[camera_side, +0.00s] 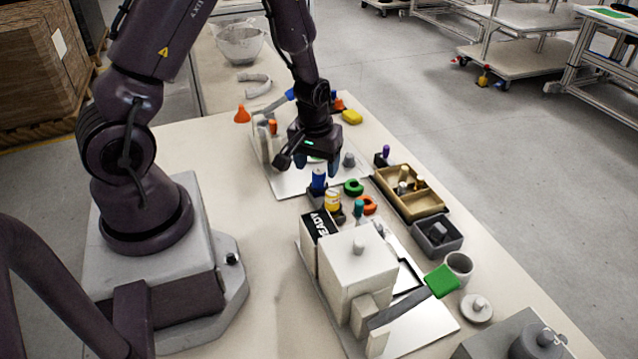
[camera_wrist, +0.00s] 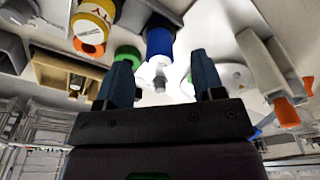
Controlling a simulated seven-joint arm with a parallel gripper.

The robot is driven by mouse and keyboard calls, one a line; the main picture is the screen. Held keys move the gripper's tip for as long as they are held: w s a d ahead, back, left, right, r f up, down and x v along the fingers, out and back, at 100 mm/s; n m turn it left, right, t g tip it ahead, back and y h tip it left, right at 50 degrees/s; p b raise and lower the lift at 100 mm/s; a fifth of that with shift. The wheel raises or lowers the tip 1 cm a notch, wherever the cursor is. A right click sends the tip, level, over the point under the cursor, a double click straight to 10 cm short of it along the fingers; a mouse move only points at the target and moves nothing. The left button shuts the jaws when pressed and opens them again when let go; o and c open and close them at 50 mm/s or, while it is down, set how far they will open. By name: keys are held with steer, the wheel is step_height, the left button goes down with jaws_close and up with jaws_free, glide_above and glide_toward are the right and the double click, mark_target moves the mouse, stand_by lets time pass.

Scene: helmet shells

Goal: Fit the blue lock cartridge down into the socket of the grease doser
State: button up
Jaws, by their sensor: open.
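The blue lock cartridge (camera_side: 318,181) stands upright by a dark holder, beside a yellow cartridge (camera_side: 333,201). In the wrist view the blue cartridge (camera_wrist: 159,42) shows its blue body and a grey tip, beyond the gap between my fingers. My gripper (camera_side: 320,168) is open and empty, just above the cartridge in the side view; its two fingers (camera_wrist: 161,66) are spread in the wrist view. I cannot tell which is the grease doser; no socket opening is clear.
A READY panel (camera_side: 323,228) stands close to the holder. Green (camera_side: 353,187) and orange (camera_side: 369,204) rings lie right of the cartridges. A tan tray (camera_side: 420,207) and a grey bin (camera_side: 438,247) sit further right. The table's left part near my base is clear.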

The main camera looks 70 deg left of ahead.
mark_target(319, 172)
steer(key=shift+w+a+f, duration=0.15)
steer(key=shift+f, duration=1)
steer(key=shift+w+a+f, duration=0.1)
steer(key=shift+w+f, duration=0.05)
steer(key=shift+f, duration=1)
steer(key=c, duration=0.8)
